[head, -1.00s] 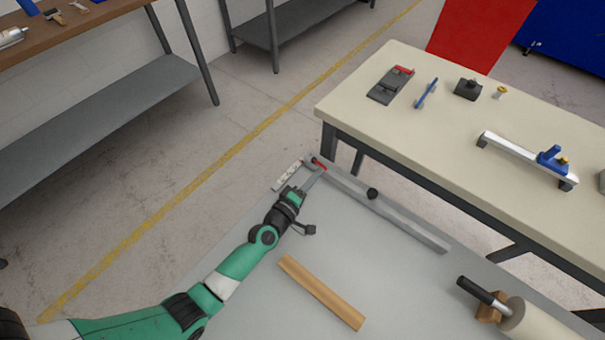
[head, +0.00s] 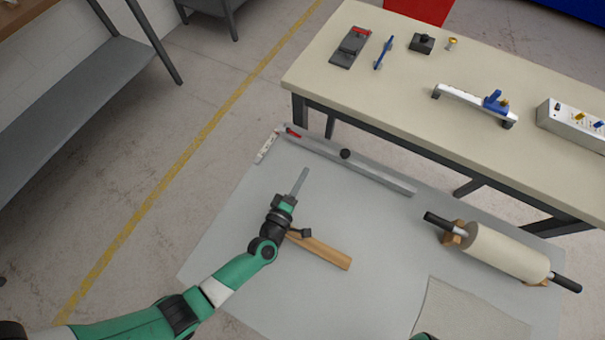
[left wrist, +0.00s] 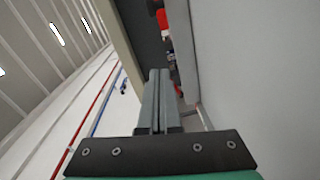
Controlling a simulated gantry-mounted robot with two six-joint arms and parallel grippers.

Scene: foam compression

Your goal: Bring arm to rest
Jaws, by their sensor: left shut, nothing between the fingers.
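My left gripper (head: 302,180) is shut and empty above the grey work table (head: 230,225). Its closed fingers also show in the left wrist view (left wrist: 158,85), pressed together with nothing between them. In the head view its tips point up the picture, toward the long grey rail (head: 375,174) at the table's far edge, and are apart from it. My wrist covers the left end of a wooden strip (head: 328,253).
A small red piece (head: 293,133) and a white strip (head: 266,148) lie at the far left corner. A cream roller (head: 505,252) with black handles rests at the right. A pale sheet (head: 465,315) lies in front. A beige bench (head: 390,95) with tools stands behind.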

